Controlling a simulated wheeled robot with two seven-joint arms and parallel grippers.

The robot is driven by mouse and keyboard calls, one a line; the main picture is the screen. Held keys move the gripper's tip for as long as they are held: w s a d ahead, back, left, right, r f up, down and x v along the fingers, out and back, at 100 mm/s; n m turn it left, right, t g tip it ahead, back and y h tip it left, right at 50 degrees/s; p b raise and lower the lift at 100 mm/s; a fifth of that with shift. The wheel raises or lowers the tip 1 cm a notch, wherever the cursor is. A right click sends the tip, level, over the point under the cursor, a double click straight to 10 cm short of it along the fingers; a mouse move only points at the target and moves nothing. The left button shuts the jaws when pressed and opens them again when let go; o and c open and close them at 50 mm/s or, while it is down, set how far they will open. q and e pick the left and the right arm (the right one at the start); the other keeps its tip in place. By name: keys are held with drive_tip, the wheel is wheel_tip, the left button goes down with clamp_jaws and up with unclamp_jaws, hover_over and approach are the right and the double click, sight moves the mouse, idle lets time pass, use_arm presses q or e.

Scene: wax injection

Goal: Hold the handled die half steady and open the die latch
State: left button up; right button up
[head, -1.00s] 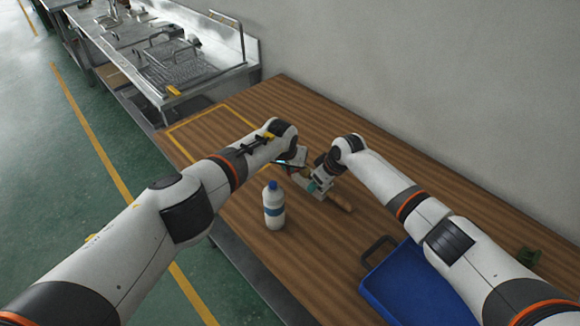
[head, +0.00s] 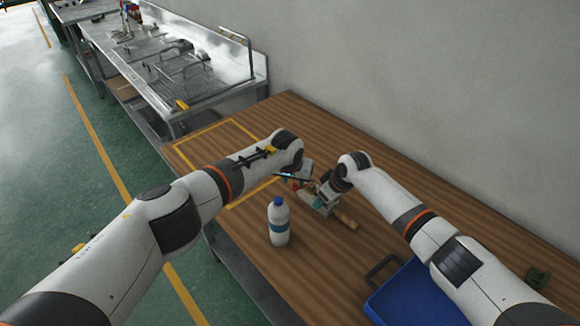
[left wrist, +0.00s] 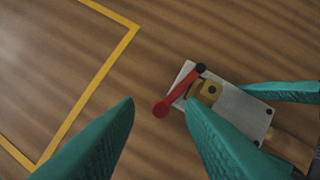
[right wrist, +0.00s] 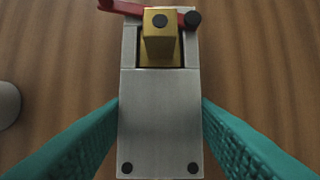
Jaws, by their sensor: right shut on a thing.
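The die is a silver block with a gold insert (right wrist: 160,45) and a brown wooden handle (head: 345,219). In the right wrist view the block (right wrist: 160,115) stands between the fingers of my right gripper (right wrist: 160,103), which is shut on its sides. The red latch lever (left wrist: 180,93) lies across the die's end and sticks out past its edge, with a round knob at its tip. My left gripper (left wrist: 159,105) is open, its fingertips either side of the knob in the left wrist view. I cannot tell whether they touch it.
A white bottle with a blue cap (head: 278,225) stands in front of the grippers. A blue crate (head: 405,295) is at the right front of the wooden table. A yellow outlined area (head: 205,130) at the left is mostly clear. A metal bench (head: 185,75) stands beyond.

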use_arm(q)
drive_tip(key=v, duration=1)
drive_tip(key=shift+s+a, duration=0.1)
drive_tip(key=w+f+m, duration=0.1)
drive_tip(key=f+m, duration=0.1)
drive_tip(key=m, duration=1)
drive_tip(key=w+f+m, duration=0.1)
drive_tip(key=f+m, duration=0.2)
drive_tip(key=m, duration=0.9)
drive_tip(key=w+d+f+m, duration=0.1)
drive_tip(key=f+m, duration=0.2)
drive_tip(key=m, duration=0.9)
drive_tip(key=shift+d+f, duration=0.1)
drive_tip(key=shift+x, duration=1.05)
drive_tip(key=shift+w+f, duration=0.3)
drive_tip(key=shift+f, duration=0.15)
